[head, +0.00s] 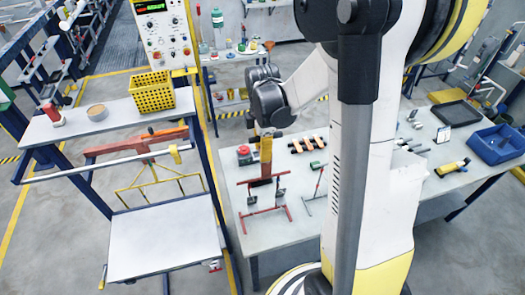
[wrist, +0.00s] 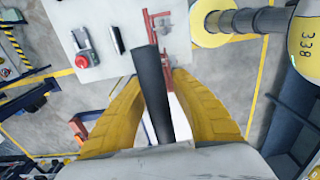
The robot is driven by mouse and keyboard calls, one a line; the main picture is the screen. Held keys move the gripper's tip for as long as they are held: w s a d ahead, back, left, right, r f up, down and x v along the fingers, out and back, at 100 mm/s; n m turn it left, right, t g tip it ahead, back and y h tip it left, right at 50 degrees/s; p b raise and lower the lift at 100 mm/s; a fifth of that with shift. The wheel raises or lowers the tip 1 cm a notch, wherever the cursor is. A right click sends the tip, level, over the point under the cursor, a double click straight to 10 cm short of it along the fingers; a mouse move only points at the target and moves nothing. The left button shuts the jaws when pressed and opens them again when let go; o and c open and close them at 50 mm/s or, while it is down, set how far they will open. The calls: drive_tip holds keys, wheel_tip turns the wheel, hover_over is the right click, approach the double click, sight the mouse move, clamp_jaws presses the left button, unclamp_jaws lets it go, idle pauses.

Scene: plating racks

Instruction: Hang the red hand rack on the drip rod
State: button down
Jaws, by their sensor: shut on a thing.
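My gripper (head: 266,165), with yellow fingers, is at the left part of the right-hand table. In the wrist view its fingers (wrist: 158,110) are closed around a dark handle (wrist: 152,85). The handle belongs to the red hand rack (head: 266,211), whose red bars also show beyond the fingers (wrist: 182,50). In the head view the rack is upright, directly under my gripper; I cannot tell whether it touches the tabletop. The drip rod (head: 90,170) is a pale horizontal bar with a yellow end on the left stand. A yellow frame (head: 160,185) shows below the rod.
A red button box (head: 244,154) and a small green-topped rack (head: 317,170) are near my gripper. The left stand has a shelf with a yellow basket (head: 152,92) and a lower white tray (head: 165,238). A floor gap separates stand and table. A blue crate (head: 497,143) is far right.

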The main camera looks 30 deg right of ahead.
drive_tip(key=shift+r+p, duration=0.65)
drive_tip(key=shift+r, duration=0.85)
